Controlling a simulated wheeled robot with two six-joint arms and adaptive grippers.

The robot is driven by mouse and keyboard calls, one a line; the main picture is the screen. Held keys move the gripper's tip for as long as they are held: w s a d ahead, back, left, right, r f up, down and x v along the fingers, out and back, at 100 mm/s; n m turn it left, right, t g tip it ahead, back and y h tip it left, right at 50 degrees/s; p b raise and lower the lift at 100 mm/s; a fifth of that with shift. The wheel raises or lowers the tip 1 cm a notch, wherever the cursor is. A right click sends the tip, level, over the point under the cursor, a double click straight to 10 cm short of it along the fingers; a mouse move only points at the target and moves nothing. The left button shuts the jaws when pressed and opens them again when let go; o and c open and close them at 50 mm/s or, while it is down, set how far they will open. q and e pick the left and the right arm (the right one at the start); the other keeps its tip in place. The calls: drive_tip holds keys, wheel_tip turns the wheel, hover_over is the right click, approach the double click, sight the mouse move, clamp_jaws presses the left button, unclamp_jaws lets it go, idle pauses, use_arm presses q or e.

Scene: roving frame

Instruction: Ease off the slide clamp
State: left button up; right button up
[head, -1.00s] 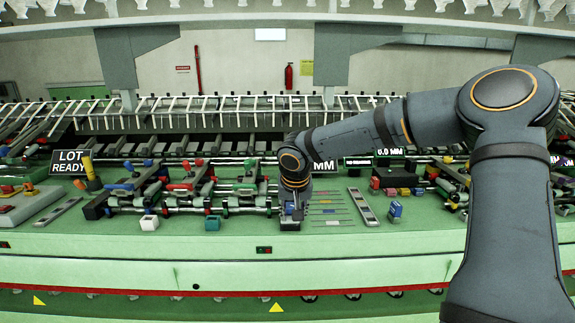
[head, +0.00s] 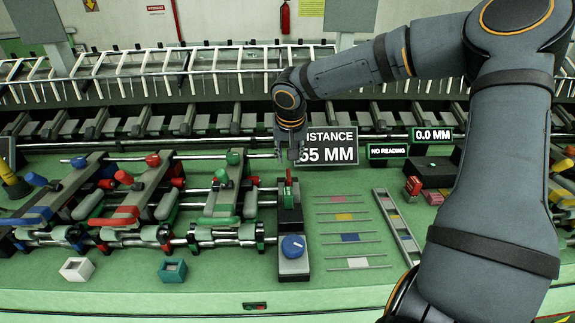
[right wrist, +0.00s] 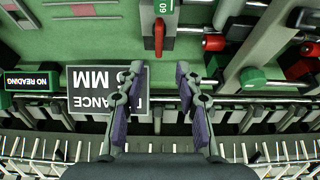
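A grey and black slide unit (head: 293,265) with a blue knob (head: 292,246) stands right of the rods in the head view. At its back is a small green block with a red lever (head: 289,178). I cannot tell which part is the slide clamp. My right gripper (head: 293,153) is near the back of this unit, in front of the distance sign. In the right wrist view my right gripper (right wrist: 159,72) is open and empty, its fingertips apart from the lever.
A sign reading 55 MM (head: 328,148) stands behind the unit; "NO READING" (head: 388,152) and "0.0 MM" (head: 433,134) displays are to its right. Rods with red, blue and green clamps (head: 140,215) fill the left. Coloured strips (head: 350,238) and a ruler (head: 398,225) lie right.

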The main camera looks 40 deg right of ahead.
sight(289, 174)
drive_tip(key=p+x, duration=0.2)
drive_tip(key=x, duration=0.7)
drive_tip(key=shift+w+d+f+p, duration=0.1)
drive_tip(key=shift+d+f+p, duration=0.05)
drive_tip(key=shift+f+p, duration=0.2)
drive_tip(key=shift+f, duration=0.35)
drive_tip(key=c, duration=0.5)
use_arm(q)
wheel_tip(289, 174, up, 3)
drive_tip(key=shift+s+d+f, duration=0.1)
drive_tip(key=shift+f, duration=0.05)
use_arm(e)
clamp_jaws()
